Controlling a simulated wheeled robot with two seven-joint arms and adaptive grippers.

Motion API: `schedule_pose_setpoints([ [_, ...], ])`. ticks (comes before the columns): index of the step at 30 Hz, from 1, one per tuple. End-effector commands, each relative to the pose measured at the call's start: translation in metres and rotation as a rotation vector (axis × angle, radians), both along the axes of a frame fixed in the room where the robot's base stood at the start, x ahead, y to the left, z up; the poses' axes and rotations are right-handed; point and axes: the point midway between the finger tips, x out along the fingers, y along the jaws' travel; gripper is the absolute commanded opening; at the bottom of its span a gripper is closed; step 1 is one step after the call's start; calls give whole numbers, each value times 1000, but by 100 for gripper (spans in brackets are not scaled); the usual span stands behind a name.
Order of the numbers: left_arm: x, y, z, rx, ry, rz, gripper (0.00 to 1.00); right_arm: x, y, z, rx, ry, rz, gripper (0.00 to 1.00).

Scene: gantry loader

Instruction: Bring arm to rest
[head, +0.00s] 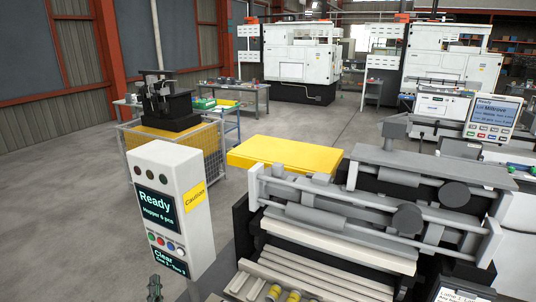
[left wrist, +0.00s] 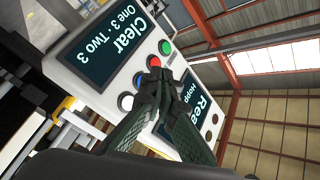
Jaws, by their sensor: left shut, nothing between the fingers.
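My left gripper (head: 154,288) shows at the bottom edge of the head view, just below the control box (head: 196,228). In the left wrist view the gripper (left wrist: 160,82) is shut and empty, its fingertips overlapping the row of buttons in the picture. I cannot tell whether they touch the panel (left wrist: 105,85). The box has a "Ready, Hopper 6 pcs" screen (head: 157,208), a "Clear, One 3 · Two 3" screen (head: 166,252), and green, red, blue and white buttons between them. My right gripper is in neither view.
A machine with grey rollers and rails (head: 380,205) stands right of the box, with yellow parts (head: 293,297) at its front. A yellow mesh cage (head: 203,145) stands behind the box. Open grey floor (head: 60,200) lies to the left.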

Motion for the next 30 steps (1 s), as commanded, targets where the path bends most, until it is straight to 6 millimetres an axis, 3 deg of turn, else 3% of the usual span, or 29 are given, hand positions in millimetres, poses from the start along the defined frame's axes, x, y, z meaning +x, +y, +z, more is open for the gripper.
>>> schedule_pose_setpoints([
  [3, -39, 29, -58, -185, 113, 61, 0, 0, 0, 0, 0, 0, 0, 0],
  [6, -80, 42, -117, -370, 244, 111, 0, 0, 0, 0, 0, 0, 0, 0],
  [12, -170, 27, -218, -681, 534, 177, 0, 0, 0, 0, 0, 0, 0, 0],
  [18, -236, -2, -267, -846, 744, 205, 0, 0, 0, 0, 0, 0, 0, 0],
  [30, -333, -52, -306, -1018, 1044, 224, 0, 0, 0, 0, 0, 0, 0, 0],
])
